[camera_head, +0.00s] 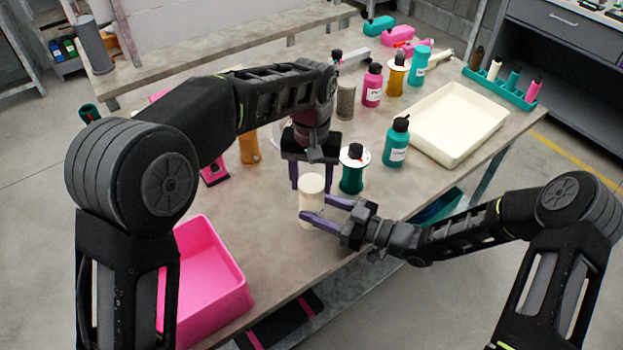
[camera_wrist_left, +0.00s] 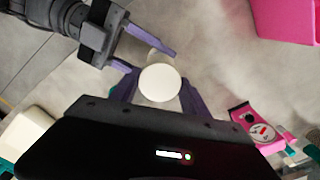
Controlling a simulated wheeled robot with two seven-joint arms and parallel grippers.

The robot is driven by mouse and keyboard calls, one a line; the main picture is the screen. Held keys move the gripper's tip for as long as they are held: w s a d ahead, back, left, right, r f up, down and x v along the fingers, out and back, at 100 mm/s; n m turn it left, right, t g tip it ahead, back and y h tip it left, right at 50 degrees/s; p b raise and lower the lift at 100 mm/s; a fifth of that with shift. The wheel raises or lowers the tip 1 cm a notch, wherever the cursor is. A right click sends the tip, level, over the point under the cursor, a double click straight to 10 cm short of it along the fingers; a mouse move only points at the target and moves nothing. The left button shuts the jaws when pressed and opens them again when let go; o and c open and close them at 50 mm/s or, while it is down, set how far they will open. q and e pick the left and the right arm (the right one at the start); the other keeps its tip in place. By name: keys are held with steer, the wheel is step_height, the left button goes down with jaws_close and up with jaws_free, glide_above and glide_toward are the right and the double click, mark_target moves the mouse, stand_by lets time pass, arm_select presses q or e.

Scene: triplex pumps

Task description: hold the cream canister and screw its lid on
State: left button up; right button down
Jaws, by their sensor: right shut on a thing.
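The cream canister (camera_head: 310,212) stands upright near the table's front edge. My right gripper (camera_head: 305,215) comes in from the right and is shut on its body. A round pale top (camera_wrist_left: 160,83) faces up in the left wrist view. It looks like the lid on the canister, but I cannot tell the seam or how tightly it sits. My left gripper (camera_head: 315,180) points down above the canister. Its fingers (camera_wrist_left: 160,90) stand open on either side of the pale top, with slim gaps. My right gripper (camera_wrist_left: 150,52) also shows in the left wrist view.
A pink bin (camera_head: 215,275) stands at the front left. Bare table lies left of the canister.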

mark_target(323, 210)
arm_select(q)
steer(key=c, duration=1)
steer(key=o, duration=1.7)
steer(key=shift+r, duration=0.1)
step_height(323, 210, up, 7)
steer(key=shift+r, duration=0.2)
arm_select(e)
steer(key=c, duration=0.5)
jaws_free()
arm_select(q)
steer(key=shift+f+b, duration=0.8)
steer(key=shift+f, duration=0.05)
arm_select(e)
steer(key=v, duration=0.7)
steer(key=shift+d, duration=0.1)
steer(key=shift+s+d, duration=0.2)
steer(key=shift+d, duration=0.1)
